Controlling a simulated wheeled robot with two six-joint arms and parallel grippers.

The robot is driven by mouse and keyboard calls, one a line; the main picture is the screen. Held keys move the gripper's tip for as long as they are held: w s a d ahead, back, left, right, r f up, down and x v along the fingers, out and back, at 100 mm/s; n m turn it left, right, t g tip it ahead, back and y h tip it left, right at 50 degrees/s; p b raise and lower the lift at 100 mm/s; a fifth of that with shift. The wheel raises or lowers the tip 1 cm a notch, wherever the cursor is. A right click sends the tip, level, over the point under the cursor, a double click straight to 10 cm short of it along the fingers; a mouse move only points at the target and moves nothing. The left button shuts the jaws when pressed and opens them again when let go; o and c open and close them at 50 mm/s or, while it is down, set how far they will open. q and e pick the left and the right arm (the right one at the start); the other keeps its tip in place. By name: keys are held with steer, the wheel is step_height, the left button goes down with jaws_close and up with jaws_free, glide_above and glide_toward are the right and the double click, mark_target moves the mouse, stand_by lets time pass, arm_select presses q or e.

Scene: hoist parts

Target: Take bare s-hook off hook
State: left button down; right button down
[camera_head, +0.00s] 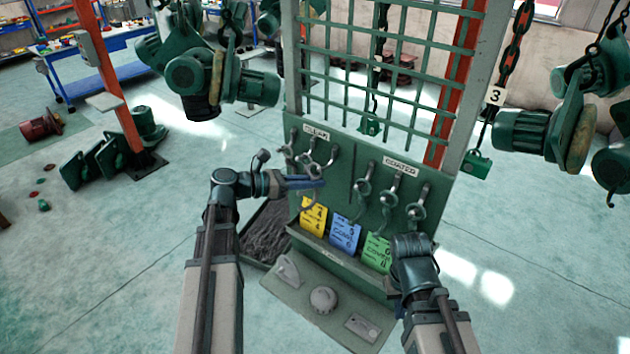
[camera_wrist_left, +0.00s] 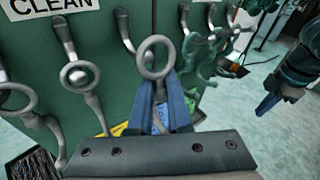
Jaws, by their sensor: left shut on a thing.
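My left gripper (camera_head: 318,183) is shut on a bare grey s-hook, in front of the green board (camera_head: 342,178). In the left wrist view, the blue fingers (camera_wrist_left: 160,108) pinch its shank below the round ring of the held s-hook (camera_wrist_left: 143,58). A grey board hook (camera_wrist_left: 124,32) shows just behind this ring; I cannot tell whether they touch. Other grey s-hooks (camera_wrist_left: 80,75) hang to the left under the CLEAN label (camera_wrist_left: 52,8). My right gripper (camera_head: 410,248) is low, before the board's right part; its fingers are hidden in the head view.
More s-hooks (camera_head: 390,190) hang under the COATED label (camera_head: 401,170). Yellow (camera_head: 313,216), blue (camera_head: 344,232) and green (camera_head: 377,252) cards stand below. A grey shelf (camera_head: 300,300) carries parts in front. Green hoists (camera_head: 205,82) hang at both sides.

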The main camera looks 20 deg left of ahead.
arm_select(q)
steer(key=shift+s+a, duration=0.1)
steer(key=shift+s, duration=0.15)
steer(key=s+a+f+b, duration=0.1)
steer(key=s+a+b, duration=0.1)
steer(key=s, duration=0.8)
steer(key=shift+a+f, duration=0.4)
steer(key=shift+a, duration=0.45)
steer(key=shift+s+f, duration=0.1)
steer(key=shift+f, duration=0.05)
step_height(320, 180, down, 18)
steer(key=b, duration=1.8)
